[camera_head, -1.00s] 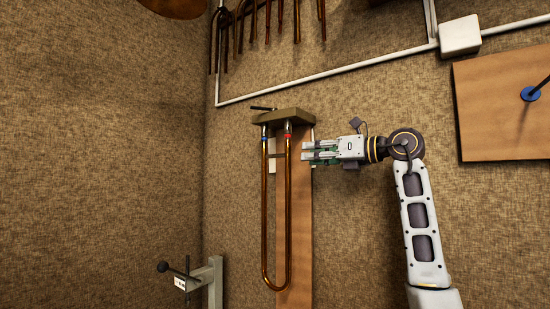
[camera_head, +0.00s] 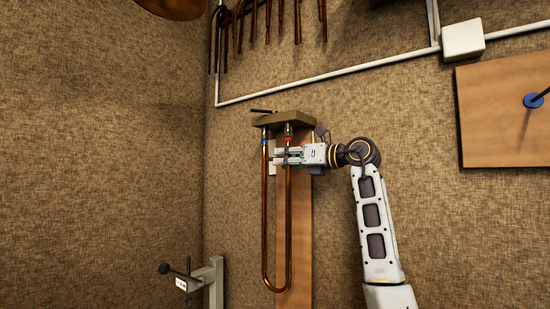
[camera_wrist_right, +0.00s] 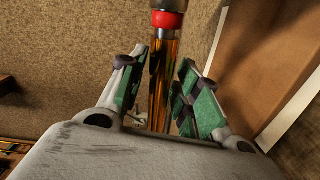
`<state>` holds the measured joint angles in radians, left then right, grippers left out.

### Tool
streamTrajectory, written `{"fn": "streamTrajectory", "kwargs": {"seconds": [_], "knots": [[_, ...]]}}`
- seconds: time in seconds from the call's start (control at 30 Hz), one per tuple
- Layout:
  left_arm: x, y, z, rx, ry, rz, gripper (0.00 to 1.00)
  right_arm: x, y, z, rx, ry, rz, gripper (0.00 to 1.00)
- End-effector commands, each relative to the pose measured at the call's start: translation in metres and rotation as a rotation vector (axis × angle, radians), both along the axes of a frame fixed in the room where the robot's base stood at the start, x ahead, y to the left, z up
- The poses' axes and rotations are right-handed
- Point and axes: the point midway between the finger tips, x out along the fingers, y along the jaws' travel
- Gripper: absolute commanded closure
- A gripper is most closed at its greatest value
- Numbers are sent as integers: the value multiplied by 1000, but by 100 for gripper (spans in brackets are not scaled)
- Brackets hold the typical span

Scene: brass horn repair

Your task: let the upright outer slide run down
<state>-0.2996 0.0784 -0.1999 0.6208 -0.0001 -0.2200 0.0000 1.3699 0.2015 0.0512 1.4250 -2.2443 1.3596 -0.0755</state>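The outer slide (camera_head: 264,215) is a long copper-coloured U-shaped tube. It hangs upright with its bend at the bottom, under a brownish block (camera_head: 284,118) on a wooden board. A blue band marks its left leg near the top and a red band (camera_wrist_right: 167,20) marks its right leg. My right gripper (camera_head: 283,156) is at the right leg just below the red band. In the wrist view its green-padded fingers (camera_wrist_right: 162,95) stand open on either side of the tube, with a gap visible at the left finger. My left gripper is not in view.
A bracket with a black-knobbed handle (camera_head: 215,285) stands at lower left. Several copper tubes (camera_head: 268,20) hang at the top. White conduit (camera_head: 350,70) and a box (camera_head: 462,38) run along the wall. A wooden panel (camera_head: 500,140) is at right.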

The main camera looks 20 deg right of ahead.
Motion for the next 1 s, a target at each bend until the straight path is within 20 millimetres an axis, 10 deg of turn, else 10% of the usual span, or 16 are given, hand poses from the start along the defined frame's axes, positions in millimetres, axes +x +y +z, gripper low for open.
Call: {"fn": "streamTrajectory", "kwargs": {"seconds": [0.83,1.0], "knots": [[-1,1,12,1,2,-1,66,32,25,0,-1,-1,0,67],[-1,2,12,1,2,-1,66,32,25,0,0,0,0,89]]}}
